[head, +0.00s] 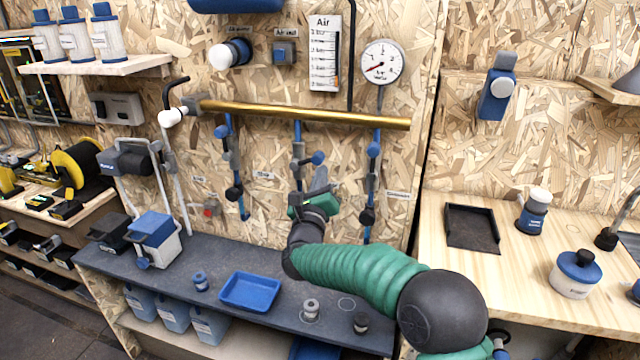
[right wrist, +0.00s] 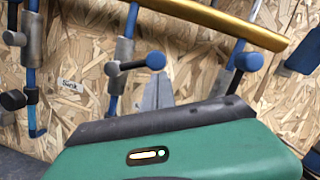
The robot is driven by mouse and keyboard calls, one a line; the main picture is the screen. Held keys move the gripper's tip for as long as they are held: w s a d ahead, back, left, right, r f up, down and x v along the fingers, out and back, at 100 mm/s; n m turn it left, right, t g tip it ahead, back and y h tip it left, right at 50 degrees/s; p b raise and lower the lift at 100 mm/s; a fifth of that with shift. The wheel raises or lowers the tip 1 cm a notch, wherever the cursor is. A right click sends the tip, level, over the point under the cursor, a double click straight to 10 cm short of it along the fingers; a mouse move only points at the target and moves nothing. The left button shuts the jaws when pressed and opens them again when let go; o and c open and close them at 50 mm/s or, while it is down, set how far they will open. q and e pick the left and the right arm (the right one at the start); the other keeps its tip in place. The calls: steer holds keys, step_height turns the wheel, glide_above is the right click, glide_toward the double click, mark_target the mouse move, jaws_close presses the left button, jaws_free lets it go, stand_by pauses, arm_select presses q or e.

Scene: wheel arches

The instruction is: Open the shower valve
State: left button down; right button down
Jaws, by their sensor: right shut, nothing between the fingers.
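Three blue pipes hang from a brass pipe (head: 300,113) on the wall. The left valve has a blue knob (head: 222,131), the middle valve a blue knob (head: 318,157) on a dark lever pointing right, and the right valve a blue knob (head: 372,150). The label between the left and middle pipes reads "Sink" (right wrist: 70,85) in the right wrist view; I cannot read which valve is the shower's. My right gripper (head: 320,180) is shut and empty, just below and right of the middle valve's knob, which also shows in the right wrist view (right wrist: 156,61). My left gripper is out of view.
Black lower knobs (head: 235,192) sit on the side pipes. A pressure gauge (head: 382,62) is above the brass pipe. The dark bench (head: 200,258) below holds a blue tray (head: 250,291) and small parts. A wooden table (head: 510,262) stands at right.

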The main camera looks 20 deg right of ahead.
mark_target(318, 157)
step_height(318, 157, up, 3)
steer(key=n, duration=0.1)
steer(key=n+y+p, duration=0.1)
steer(key=n, duration=0.1)
steer(key=shift+w+a+f+n, duration=0.1)
steer(key=shift+a+f+n, duration=0.1)
steer(key=shift+n, duration=0.1)
steer(key=shift+w+a+r+n+y+p, duration=0.1)
steer(key=shift+r+n+y+p, duration=0.05)
steer(key=shift+r+n+p, duration=0.3)
steer(key=shift+w+a+r+n+y+p, duration=0.1)
steer(key=shift+r+n+y+p, duration=0.1)
steer(key=shift+n+p, duration=0.3)
steer(key=shift+w+a+r+n+g+y+p, duration=0.2)
steer(key=shift+w+a+r+n+p, duration=0.25)
steer(key=shift+n+p, duration=0.65)
steer(key=shift+w+a+r+n+g+y+p, duration=0.15)
steer(key=shift+w+a+r+n+y+p, duration=0.15)
steer(key=shift+a+r+n+p, duration=0.6)
steer(key=shift+w+a+r+n+g+y+p, duration=0.2)
steer(key=shift+w+a+n+p, duration=0.15)
steer(key=shift+n+p, duration=1)
steer(key=shift+d, duration=0.1)
